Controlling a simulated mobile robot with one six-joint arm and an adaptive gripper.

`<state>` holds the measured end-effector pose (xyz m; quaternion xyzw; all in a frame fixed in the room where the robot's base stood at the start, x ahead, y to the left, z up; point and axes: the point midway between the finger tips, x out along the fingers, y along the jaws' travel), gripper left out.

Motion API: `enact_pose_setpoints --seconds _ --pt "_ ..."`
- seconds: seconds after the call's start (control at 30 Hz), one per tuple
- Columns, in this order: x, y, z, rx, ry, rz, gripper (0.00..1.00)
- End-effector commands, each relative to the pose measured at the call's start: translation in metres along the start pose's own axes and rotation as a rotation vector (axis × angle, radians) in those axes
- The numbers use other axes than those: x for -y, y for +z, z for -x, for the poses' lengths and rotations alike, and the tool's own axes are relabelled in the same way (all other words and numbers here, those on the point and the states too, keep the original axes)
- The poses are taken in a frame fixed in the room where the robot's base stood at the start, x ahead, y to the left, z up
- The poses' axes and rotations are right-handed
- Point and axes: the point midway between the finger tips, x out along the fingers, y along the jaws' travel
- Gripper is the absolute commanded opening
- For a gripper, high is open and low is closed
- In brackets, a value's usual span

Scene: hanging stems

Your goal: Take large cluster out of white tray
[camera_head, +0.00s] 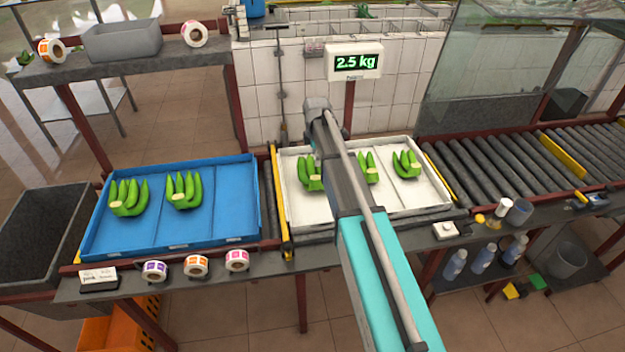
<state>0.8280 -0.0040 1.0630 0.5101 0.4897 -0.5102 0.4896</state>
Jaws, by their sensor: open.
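The white tray (295,208) sits on the line below the scale display and holds three green banana clusters. The left cluster (308,174) looks the largest, but my arm hides its right part. The middle cluster (370,170) is also partly covered by my arm. The right cluster (407,164) is in full view and looks smaller, in the tray's right part. My arm reaches from the bottom right up across the white tray. My gripper's fingers cannot be made out, so its place relative to the clusters is hidden.
A blue tray (212,222) at left holds two green clusters, with its right part bare. The scale display (354,62) reads 2.5 kg. A dark bin (40,235) stands far left. Label rolls line the front ledge. Bottles and cups stand right, beside a clear roller conveyor (500,165).

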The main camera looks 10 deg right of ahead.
Motion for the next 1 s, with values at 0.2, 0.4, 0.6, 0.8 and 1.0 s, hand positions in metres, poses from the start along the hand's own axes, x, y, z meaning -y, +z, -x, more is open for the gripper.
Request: enact_pose_setpoints --seconds 0.2,0.4,0.6,0.8,1.0 --pt "0.000 0.000 -0.021 0.000 0.000 0.000 0.82" --pt "0.000 -0.001 -0.036 0.000 0.000 0.001 0.82" --pt "0.000 -0.001 -0.047 0.000 0.000 0.001 0.82" --pt "0.000 -0.001 -0.051 0.000 0.000 0.001 0.82" --pt "0.000 -0.001 -0.050 0.000 0.000 0.001 0.82"
